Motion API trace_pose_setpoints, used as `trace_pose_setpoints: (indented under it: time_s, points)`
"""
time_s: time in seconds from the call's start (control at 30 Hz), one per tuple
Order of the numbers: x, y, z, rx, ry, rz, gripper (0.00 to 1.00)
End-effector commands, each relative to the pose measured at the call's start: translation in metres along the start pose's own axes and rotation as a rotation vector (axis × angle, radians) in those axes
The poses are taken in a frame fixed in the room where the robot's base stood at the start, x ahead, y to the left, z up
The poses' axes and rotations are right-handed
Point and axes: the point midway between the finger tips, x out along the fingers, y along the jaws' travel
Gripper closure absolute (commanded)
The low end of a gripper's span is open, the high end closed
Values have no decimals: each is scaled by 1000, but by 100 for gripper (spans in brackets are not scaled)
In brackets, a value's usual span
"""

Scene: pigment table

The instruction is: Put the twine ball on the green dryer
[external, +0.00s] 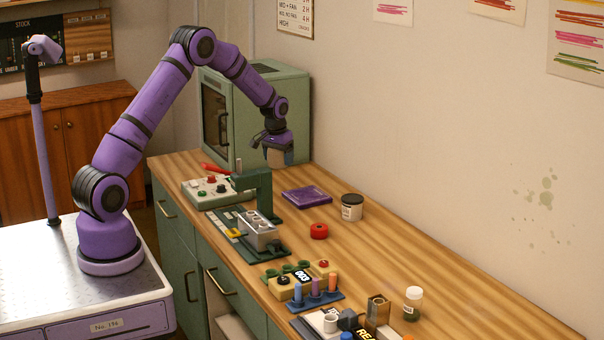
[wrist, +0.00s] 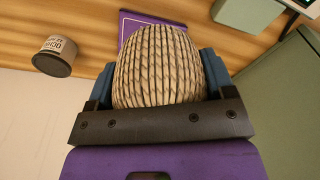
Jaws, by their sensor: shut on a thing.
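My gripper (external: 278,148) is shut on the tan twine ball (external: 276,158) and holds it in the air above the bench. In the wrist view the ribbed twine ball (wrist: 158,62) sits between the two blue fingers of my gripper (wrist: 158,80). In the wrist view a green surface that looks like the dryer's side (wrist: 280,110) fills the right.
A green stand (external: 262,190) and control box (external: 208,192) are in front of the dryer. Several small items crowd the front edge.

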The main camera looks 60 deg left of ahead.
Motion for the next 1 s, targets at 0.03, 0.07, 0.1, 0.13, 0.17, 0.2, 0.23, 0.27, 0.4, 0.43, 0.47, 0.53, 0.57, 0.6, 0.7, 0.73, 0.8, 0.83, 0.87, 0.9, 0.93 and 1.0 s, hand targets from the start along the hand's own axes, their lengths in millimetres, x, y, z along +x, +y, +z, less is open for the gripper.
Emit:
trace_pose_setpoints:
  time_s: [0.03, 0.07, 0.1, 0.13, 0.17, 0.2, 0.23, 0.27, 0.4, 0.43, 0.47, 0.53, 0.57, 0.6, 0.7, 0.73, 0.8, 0.83, 0.87, 0.9, 0.93, 1.0]
  points:
    - [0, -28, 0, -30, 0, -4, 50]
    - [0, -42, 0, -45, 0, -5, 50]
    - [-1, -60, 1, -64, 1, -8, 50]
    - [-1, -74, 2, -77, 1, -10, 50]
    - [-1, -88, 4, -92, 1, -11, 50]
    - [-1, -107, 6, -111, 1, -14, 50]
    - [-2, -121, 8, -125, 1, -16, 50]
    - [-2, -135, 11, -139, 2, -17, 50]
    - [-4, -198, 26, -207, 2, -26, 50]
    - [-4, -212, 30, -221, 1, -27, 50]
    - [-4, -225, 34, -236, 1, -29, 50]
    - [-6, -256, 45, -270, 1, -33, 50]
    - [-6, -269, 50, -284, 1, -35, 50]
    - [-7, -286, 57, -304, 2, -37, 50]
    - [-9, -324, 76, -348, 3, -43, 50]
    - [-10, -334, 81, -360, 3, -45, 50]
    - [-12, -353, 92, -383, 3, -48, 50]
    - [-12, -361, 96, -392, 3, -49, 50]
    - [-13, -368, 101, -400, 3, -50, 50]
    - [-13, -376, 106, -411, 3, -52, 50]
    - [-14, -382, 110, -418, 3, -53, 50]
    - [-14, -394, 118, -433, 3, -55, 50]
